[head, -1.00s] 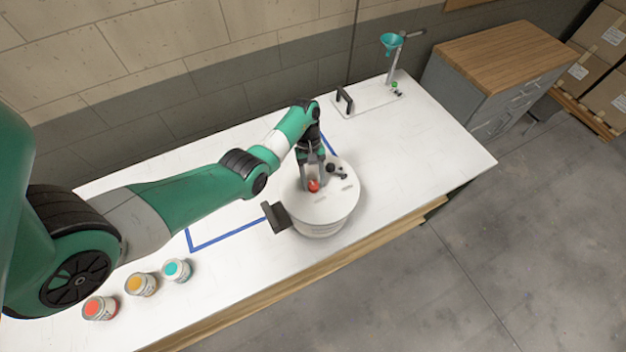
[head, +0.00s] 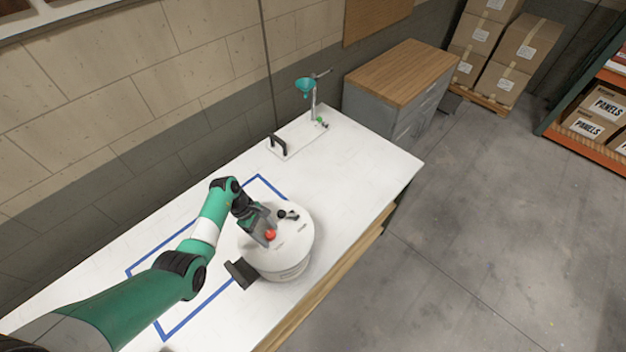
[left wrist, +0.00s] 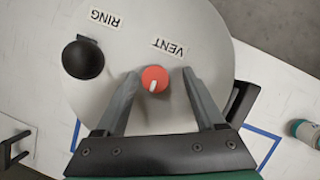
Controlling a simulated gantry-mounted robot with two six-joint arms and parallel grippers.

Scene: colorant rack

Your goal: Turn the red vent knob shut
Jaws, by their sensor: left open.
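The red vent knob (head: 270,235) sits on the lid of the white round vessel (head: 290,262). In the left wrist view the knob (left wrist: 155,79) is a red disc with a white pointer mark aimed toward the gripper's base, away from the VENT label (left wrist: 169,47). My left gripper (head: 264,232) is open over the lid. In the left wrist view its fingers (left wrist: 160,76) stand on either side of the knob, the left one very close and the right one with a visible gap. My right gripper is not in view.
A black knob (left wrist: 83,59) stands on the lid by the RING label (left wrist: 105,19). A dark block-like handle (head: 241,273) juts from the vessel's side. Blue tape (head: 190,318) marks the white table. A stand with a teal funnel (head: 304,86) is at the back; the table's right end is clear.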

